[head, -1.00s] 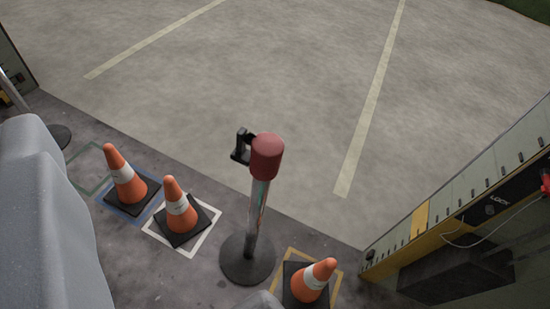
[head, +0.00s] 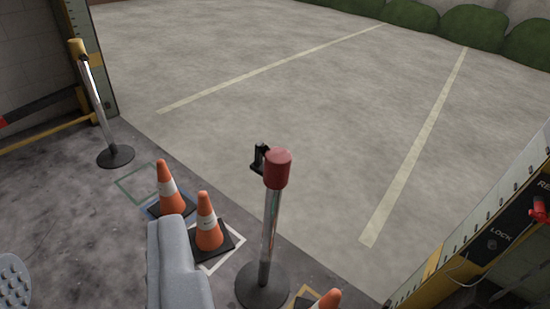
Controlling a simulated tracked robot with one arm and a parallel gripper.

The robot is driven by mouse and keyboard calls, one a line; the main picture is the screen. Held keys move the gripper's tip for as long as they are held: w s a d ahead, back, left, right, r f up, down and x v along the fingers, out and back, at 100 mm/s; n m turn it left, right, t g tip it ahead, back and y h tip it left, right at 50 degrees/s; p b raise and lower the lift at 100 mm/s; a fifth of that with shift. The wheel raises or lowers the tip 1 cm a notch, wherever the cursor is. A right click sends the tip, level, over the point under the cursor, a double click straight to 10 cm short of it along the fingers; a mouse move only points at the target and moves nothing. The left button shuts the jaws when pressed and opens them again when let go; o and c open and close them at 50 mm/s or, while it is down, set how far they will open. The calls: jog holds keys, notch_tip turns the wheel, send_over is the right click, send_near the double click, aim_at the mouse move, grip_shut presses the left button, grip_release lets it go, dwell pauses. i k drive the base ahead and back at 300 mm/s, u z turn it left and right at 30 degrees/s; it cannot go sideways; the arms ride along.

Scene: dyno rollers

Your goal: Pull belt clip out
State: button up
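A black belt clip (head: 259,158) sticks out from the left side of the red head (head: 278,169) of a silver post. The post (head: 269,230) stands upright on a round dark base (head: 262,287). A pale grey part that looks like my gripper (head: 178,265) shows at the lower middle-left, left of the post and apart from the clip in the picture. Its fingertips cannot be made out, so whether it is open or shut does not show. No belt is seen stretched from the clip.
Orange cones (head: 208,225) stand left of the post, and another cone (head: 328,299) is cut off at the bottom. A yellow-topped post (head: 95,95) stands at the far left. Open concrete lies beyond.

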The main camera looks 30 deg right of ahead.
aim_at(259, 157)
jog(key=z, duration=0.5)
jog(key=i, duration=1.05)
jog(key=z, duration=2.3)
jog(key=k, duration=0.8)
jog(key=z, duration=0.05)
